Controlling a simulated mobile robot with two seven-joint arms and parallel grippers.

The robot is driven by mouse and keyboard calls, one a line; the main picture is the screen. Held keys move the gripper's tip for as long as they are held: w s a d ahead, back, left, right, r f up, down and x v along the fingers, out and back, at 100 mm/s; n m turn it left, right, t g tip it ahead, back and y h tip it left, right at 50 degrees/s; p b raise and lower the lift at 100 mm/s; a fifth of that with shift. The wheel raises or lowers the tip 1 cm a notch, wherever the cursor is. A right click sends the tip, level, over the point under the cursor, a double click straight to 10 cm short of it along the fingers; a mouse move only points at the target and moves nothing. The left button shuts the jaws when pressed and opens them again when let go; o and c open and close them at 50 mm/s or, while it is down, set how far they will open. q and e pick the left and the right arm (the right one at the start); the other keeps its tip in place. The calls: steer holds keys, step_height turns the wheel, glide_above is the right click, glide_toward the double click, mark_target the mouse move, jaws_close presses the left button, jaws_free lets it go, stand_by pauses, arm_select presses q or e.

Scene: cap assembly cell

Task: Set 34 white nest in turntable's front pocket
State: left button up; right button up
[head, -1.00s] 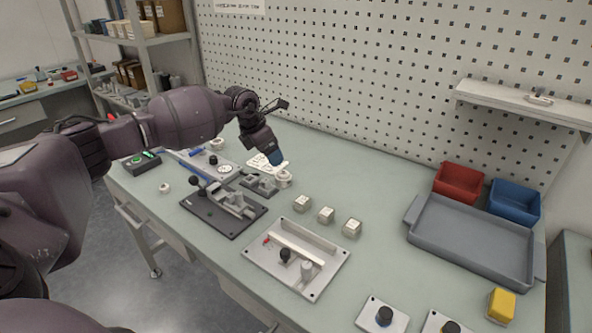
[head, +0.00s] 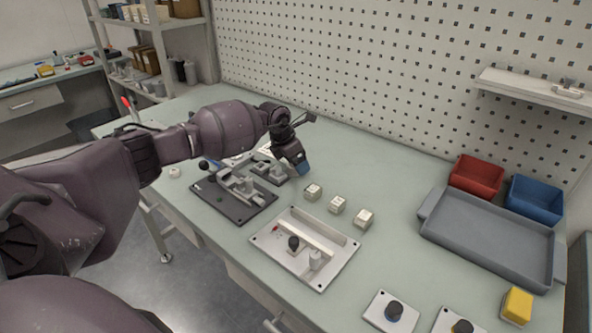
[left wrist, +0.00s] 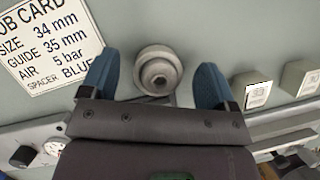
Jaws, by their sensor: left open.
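The fingers are open, one on each side, with gaps to the nest. In the head view my left gripper (head: 303,168) points down at the table behind the black fixture, and it hides the nest. I cannot read a size on the nest. I cannot make out the turntable or its front pocket; my left arm covers part of that area. My right gripper is not in view.
A job card (left wrist: 45,42) reading 34 mm lies beside the nest. A black fixture (head: 234,200) and a light fixture plate (head: 268,240) stand nearer. Several small labelled blocks (head: 337,205) are to the right.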

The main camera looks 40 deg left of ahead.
arm_select(q)
steer(key=shift+w+f, duration=0.1)
steer(key=shift+f, duration=0.2)
steer(key=c, duration=1)
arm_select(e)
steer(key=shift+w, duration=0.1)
arm_select(q)
steer(key=shift+r, duration=0.6)
step_height(320, 180, up, 19)
steer(key=shift+f+p, duration=0.1)
steer(key=shift+p, duration=0.65)
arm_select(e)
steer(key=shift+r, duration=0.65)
